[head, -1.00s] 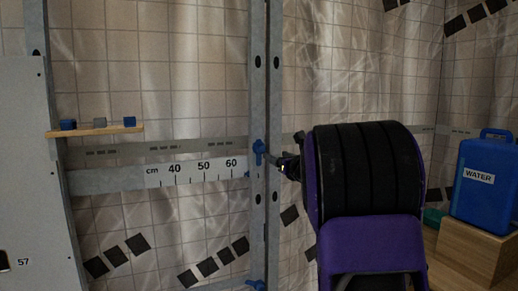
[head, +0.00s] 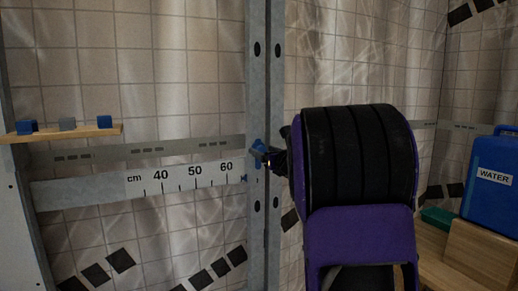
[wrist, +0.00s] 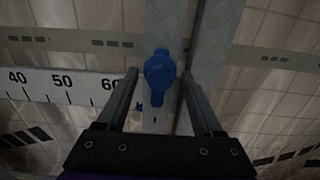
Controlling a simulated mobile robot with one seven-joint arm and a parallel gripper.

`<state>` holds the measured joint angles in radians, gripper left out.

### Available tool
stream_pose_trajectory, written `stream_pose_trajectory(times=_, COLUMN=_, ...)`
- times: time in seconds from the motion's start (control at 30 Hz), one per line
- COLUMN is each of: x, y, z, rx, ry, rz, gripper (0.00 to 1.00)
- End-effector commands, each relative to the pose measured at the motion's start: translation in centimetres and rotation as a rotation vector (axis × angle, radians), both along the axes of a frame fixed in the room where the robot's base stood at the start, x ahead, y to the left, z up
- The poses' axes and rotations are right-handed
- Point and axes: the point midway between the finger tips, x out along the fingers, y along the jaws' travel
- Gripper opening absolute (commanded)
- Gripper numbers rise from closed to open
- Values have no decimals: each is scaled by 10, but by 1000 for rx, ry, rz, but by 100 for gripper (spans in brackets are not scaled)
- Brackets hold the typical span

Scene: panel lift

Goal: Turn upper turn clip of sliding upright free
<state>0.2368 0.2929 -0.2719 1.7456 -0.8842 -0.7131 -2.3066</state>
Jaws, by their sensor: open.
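The upper turn clip (head: 256,148) is blue and sits on the grey metal sliding upright (head: 257,95), just above the ruler rail. In the wrist view the clip (wrist: 160,70) has a round body with a short tab above, and it looks roughly upright. My gripper (wrist: 159,73) is open, with one finger on each side of the clip. Gaps show between the fingers and the clip. In the head view my gripper (head: 270,156) reaches the clip from the right and partly hides it.
The ruler rail (head: 90,187) carries a cm scale, with a small blue pointer (head: 244,178) beside the upright. A wooden shelf (head: 75,133) with small blocks is at left. A blue water canister (head: 492,180) stands on a wooden block (head: 482,252) at right.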

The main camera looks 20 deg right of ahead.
Motion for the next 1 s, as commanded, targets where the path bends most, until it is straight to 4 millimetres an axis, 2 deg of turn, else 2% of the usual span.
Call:
stream_pose_trajectory(times=0.4, x=-1, y=-1, z=0, rx=1, ry=-1, rz=0, gripper=68)
stream_pose_trajectory(times=0.47, x=-1, y=-1, z=0, rx=1, ry=-1, rz=0, gripper=59)
stream_pose_trajectory(times=0.8, x=-1, y=-1, z=0, rx=1, ry=-1, rz=0, gripper=0)
stream_pose_trajectory(times=1.0, x=-1, y=-1, z=0, rx=3, ry=-1, rz=0, gripper=0)
